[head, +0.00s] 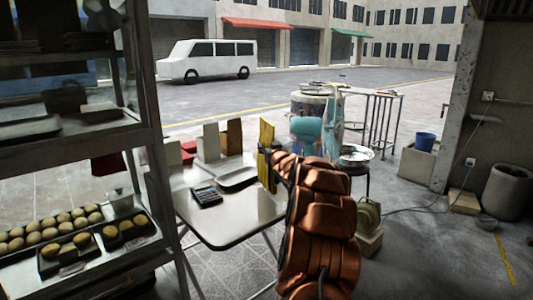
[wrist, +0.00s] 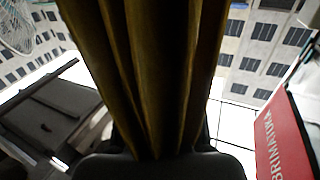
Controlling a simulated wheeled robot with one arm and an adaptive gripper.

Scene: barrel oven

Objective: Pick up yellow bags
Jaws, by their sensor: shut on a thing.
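My gripper (head: 267,155) is shut on yellow bags (head: 267,132), held upright above the right side of the folding table (head: 238,222). Most of the gripper is hidden behind my orange arm in the head view. In the wrist view the yellow bags (wrist: 150,70) fill the middle as dark yellow folds, gripped between the black fingers (wrist: 160,165) at the bottom. I cannot tell how many bags there are.
The table holds a black calculator-like device (head: 206,196), a white tray (head: 240,178), and upright white (head: 211,143) and brown (head: 231,139) pieces. A shelf (head: 148,110) with buns stands close at left. A barrel oven (head: 312,112) and a metal bowl (head: 356,154) stand behind.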

